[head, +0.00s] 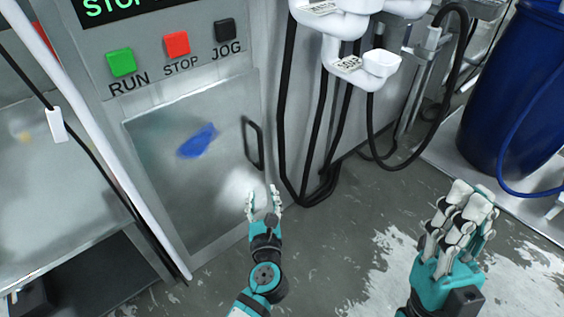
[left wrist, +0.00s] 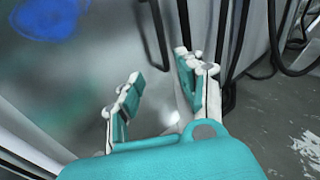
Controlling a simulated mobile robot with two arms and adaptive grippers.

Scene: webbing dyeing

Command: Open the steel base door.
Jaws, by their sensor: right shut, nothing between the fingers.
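The steel base door (head: 190,190) is the grey metal panel below the buttons on the cabinet. It appears closed, flush with its frame. Its black bar handle (head: 250,143) stands upright near the door's right edge. My left gripper (head: 263,192) is open and empty, just below the handle and apart from it in the picture. In the left wrist view its two fingers (left wrist: 158,82) are spread, with the black handle (left wrist: 150,35) beyond the gap. My right gripper (head: 465,205) is shut and empty, over the floor at the right.
Green RUN (head: 120,62), red STOP (head: 177,44) and black JOG (head: 225,30) buttons sit above the door. Black cables (head: 290,120) hang close to the handle's right. A blue drum (head: 515,100) stands at the right. The grey floor (head: 335,240) in front is clear.

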